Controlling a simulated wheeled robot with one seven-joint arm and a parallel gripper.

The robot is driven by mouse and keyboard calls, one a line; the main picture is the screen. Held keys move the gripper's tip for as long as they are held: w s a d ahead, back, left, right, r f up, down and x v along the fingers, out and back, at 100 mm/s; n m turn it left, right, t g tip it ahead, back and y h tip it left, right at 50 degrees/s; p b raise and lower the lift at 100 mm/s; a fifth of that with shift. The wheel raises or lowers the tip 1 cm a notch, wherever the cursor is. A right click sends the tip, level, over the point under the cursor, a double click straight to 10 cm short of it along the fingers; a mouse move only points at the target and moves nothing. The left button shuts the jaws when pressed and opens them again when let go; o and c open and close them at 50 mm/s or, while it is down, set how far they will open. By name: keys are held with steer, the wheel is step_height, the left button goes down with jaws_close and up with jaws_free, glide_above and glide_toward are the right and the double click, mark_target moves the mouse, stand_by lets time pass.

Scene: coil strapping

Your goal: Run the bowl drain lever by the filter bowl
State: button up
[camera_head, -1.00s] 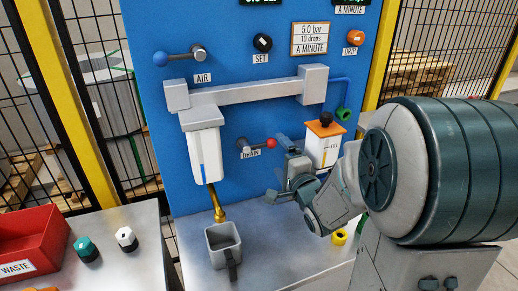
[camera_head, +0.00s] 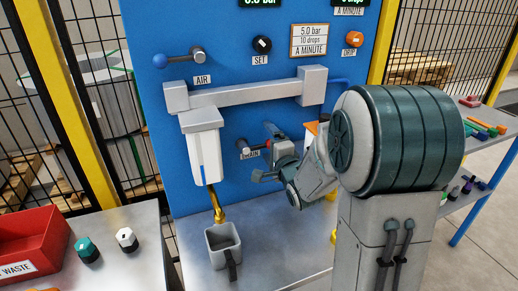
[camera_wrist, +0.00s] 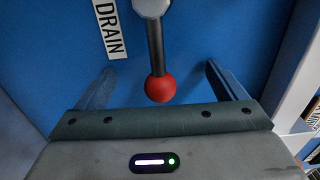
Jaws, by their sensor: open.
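The drain lever (camera_head: 256,147) is a dark rod with a red ball knob on the blue panel, just right of the filter bowl (camera_head: 204,155). In the head view it points right from its hub, above the DRAIN label. My gripper (camera_head: 264,152) is open at the lever's knob end. In the wrist view the red knob (camera_wrist: 160,88) lies between the two spread fingers, with a gap on each side. The filter bowl is white with a blue strip low on its front. A brass drain spout (camera_head: 217,206) hangs below it, above a grey cup (camera_head: 223,242).
An air lever with a blue ball (camera_head: 160,61) is at the upper left of the panel. A grey manifold bar (camera_head: 245,92) runs above the drain lever. An orange-topped container (camera_head: 312,128) is mostly hidden behind my arm. A red waste bin (camera_head: 35,235) stands left.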

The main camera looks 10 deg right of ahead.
mark_target(255, 125)
steer(key=c, duration=1.6)
steer(key=shift+s+a+r+p, duration=0.1)
steer(key=shift+a+r+p, duration=0.25)
steer(key=shift+r, duration=0.35)
steer(key=shift+a+r+p, duration=0.35)
steer(key=shift+r+p, duration=0.05)
steer(key=shift+r, duration=0.3)
steer(key=shift+s+a+r+p, duration=0.1)
steer(key=shift+a+r+p, duration=0.25)
steer(key=shift+r, duration=0.35)
steer(key=shift+o, duration=0.6)
steer(key=shift+s+a+r+p, duration=0.1)
steer(key=shift+a+r+p, duration=0.25)
steer(key=shift+a+r, duration=0.4)
steer(key=shift+d, duration=0.3)
steer(key=shift+f, duration=0.2)
